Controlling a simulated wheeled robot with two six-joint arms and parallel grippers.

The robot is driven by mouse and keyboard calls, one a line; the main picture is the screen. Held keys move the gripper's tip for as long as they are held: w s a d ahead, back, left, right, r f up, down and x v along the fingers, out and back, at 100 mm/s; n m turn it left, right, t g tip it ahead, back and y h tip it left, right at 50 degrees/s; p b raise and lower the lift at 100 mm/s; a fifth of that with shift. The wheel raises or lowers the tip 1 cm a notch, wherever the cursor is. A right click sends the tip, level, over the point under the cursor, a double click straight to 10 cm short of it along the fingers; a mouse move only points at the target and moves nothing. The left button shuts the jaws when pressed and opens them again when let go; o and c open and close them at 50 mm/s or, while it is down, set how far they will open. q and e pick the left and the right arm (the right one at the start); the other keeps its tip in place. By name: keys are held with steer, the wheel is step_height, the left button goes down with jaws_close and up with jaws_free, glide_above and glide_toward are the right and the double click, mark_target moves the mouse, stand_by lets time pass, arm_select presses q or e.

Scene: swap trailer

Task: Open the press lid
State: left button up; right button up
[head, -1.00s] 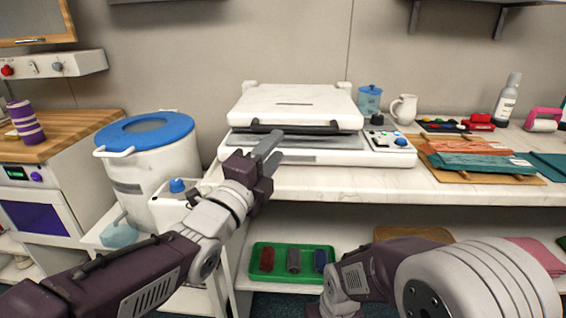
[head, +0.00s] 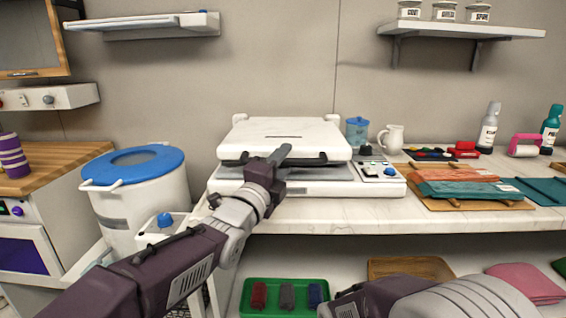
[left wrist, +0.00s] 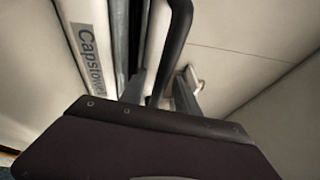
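The press (head: 310,188) is a white box on the counter. Its white lid (head: 285,135) lies roughly level over the base, with a grey surface showing below its front edge. A black bar handle (head: 318,158) runs along the lid's front. My left gripper (head: 278,158) is at the middle of this handle and hides part of it. In the left wrist view the two fingers of the left gripper (left wrist: 160,92) stand apart, with the black handle (left wrist: 176,45) passing between them; gaps show beside it. My right gripper is out of view; only part of that arm shows at lower right.
A white tub with a blue lid (head: 135,158) stands left of the press. A blue jar (head: 357,131) and white jug (head: 391,139) stand to its right. Wrapped boards (head: 460,190) lie farther right. A wall shelf (head: 460,30) hangs above right. Wall above the lid is clear.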

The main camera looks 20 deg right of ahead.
arm_select(q)
jaws_close()
stand_by(1.3)
